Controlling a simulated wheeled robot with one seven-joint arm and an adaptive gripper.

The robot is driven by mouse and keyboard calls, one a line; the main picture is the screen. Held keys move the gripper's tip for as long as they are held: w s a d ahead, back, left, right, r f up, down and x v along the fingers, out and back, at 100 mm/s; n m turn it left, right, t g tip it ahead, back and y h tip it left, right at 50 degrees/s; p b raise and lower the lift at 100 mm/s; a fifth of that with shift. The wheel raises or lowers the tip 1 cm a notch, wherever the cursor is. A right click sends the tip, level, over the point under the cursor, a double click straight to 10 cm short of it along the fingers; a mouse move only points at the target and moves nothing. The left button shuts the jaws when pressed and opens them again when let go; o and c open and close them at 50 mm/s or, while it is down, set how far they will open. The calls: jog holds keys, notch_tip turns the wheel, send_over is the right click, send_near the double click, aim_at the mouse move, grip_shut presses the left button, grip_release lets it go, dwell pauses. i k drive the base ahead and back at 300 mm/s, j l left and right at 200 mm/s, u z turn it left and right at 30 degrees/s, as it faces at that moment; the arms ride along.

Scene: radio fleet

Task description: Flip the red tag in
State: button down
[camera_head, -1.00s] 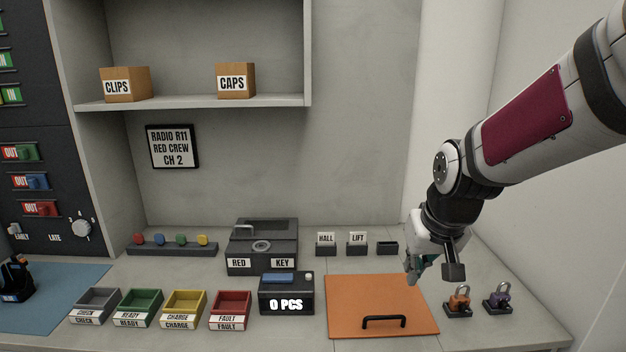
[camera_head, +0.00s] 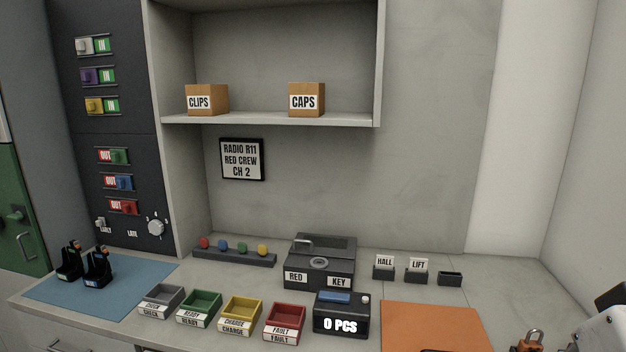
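The red tag (camera_head: 124,207) is a red slider on the dark panel at the left, the lowest of the three sliders that read OUT. Its OUT label shows at its left side, with the red block to the right. Above it are the blue (camera_head: 119,182) and green (camera_head: 113,156) sliders, also showing OUT. My gripper is not in view now. Only a piece of my arm (camera_head: 604,330) shows at the lower right corner, far from the panel.
The white, purple and yellow sliders (camera_head: 102,106) higher up show IN. A round dial (camera_head: 156,227) sits below the red tag. Two radios (camera_head: 97,267) stand on the blue mat (camera_head: 140,290). Coloured trays (camera_head: 286,310) line the counter's front; a shelf (camera_head: 270,119) juts out above.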

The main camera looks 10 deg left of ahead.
aim_at(128, 206)
jog(key=u, duration=1.55)
